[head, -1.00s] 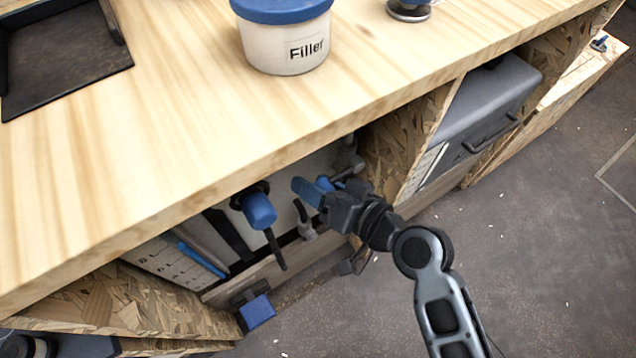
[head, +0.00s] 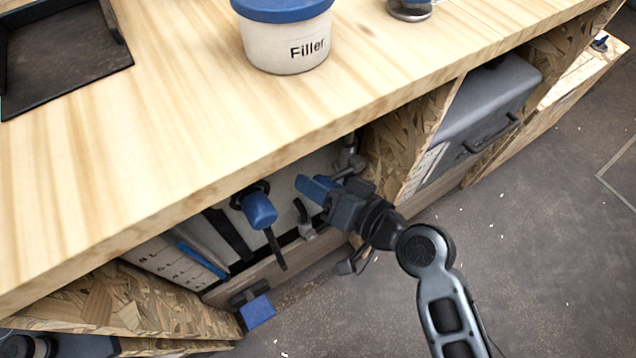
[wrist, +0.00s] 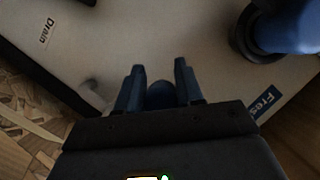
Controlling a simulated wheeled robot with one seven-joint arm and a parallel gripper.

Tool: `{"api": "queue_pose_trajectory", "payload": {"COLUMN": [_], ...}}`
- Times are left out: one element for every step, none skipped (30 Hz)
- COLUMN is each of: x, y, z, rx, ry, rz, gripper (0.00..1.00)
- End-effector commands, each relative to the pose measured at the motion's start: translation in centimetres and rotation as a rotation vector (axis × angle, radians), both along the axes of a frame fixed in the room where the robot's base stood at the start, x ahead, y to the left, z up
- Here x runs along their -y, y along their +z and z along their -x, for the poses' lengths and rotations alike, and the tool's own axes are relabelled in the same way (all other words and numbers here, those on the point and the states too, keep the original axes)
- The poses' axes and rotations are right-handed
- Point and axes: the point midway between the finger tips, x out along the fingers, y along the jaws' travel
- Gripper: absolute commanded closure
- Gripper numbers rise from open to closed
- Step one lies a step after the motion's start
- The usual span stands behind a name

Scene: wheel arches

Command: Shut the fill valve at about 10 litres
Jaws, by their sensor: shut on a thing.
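The pale water tank (head: 283,190) stands under the worktop, with "Drain" and "Fres…" labels showing in the wrist view. My gripper (head: 316,189) reaches to its front from the right. In the wrist view my gripper (wrist: 159,72) has its two blue fingers on either side of a dark blue rounded piece (wrist: 161,95), and is shut on it. This looks like the valve handle; the fingers and palm hide most of it. The level scale (head: 175,262), with dark marks and a blue strip, is at the left; its reading is too small to tell.
A blue-capped fitting (head: 259,209) with a dark stem is left of my gripper. A small tap (head: 305,222) hangs below. The wooden worktop (head: 150,150) overhangs closely, bearing a Filler tub (head: 285,45). A chipboard divider (head: 405,140) is at the right; open floor lies in front.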

Motion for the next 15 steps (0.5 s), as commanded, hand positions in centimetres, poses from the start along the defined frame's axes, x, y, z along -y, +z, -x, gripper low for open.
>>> {"api": "queue_pose_trajectory", "payload": {"x": [0.2, 0.2, 0.2, 0.3, 0.3, 0.3, 0.3, 0.4, 0.4, 0.4, 0.4, 0.4, 0.4, 0.4, 0.4], "y": [0.7, 1.0, 1.4, 1.7, 1.9, 2.1, 2.3, 2.4, 2.5, 2.5, 2.5, 2.5, 2.5, 2.5, 2.5], "z": [-0.3, -0.3, -0.3, -0.3, -0.4, -0.4, -0.4, -0.4, -0.4, -0.4, -0.4, -0.4, -0.4, -0.5, -0.5], "rx": [-0.017, -0.036, -0.060, -0.075, -0.090, -0.106, -0.115, -0.121, -0.126, -0.127, -0.128, -0.127, -0.127, -0.126, -0.126], "ry": [-0.005, -0.006, -0.006, -0.006, -0.006, -0.006, -0.005, -0.006, -0.005, -0.005, -0.005, -0.006, -0.007, -0.006, -0.007], "rz": [-0.042, -0.071, -0.106, -0.129, -0.153, -0.174, -0.188, -0.198, -0.206, -0.207, -0.208, -0.208, -0.207, -0.207, -0.207], "gripper": [1.00, 1.00, 1.00, 1.00, 1.00, 1.00, 1.00, 1.00, 1.00, 1.00, 1.00, 1.00, 1.00, 1.00, 1.00]}}
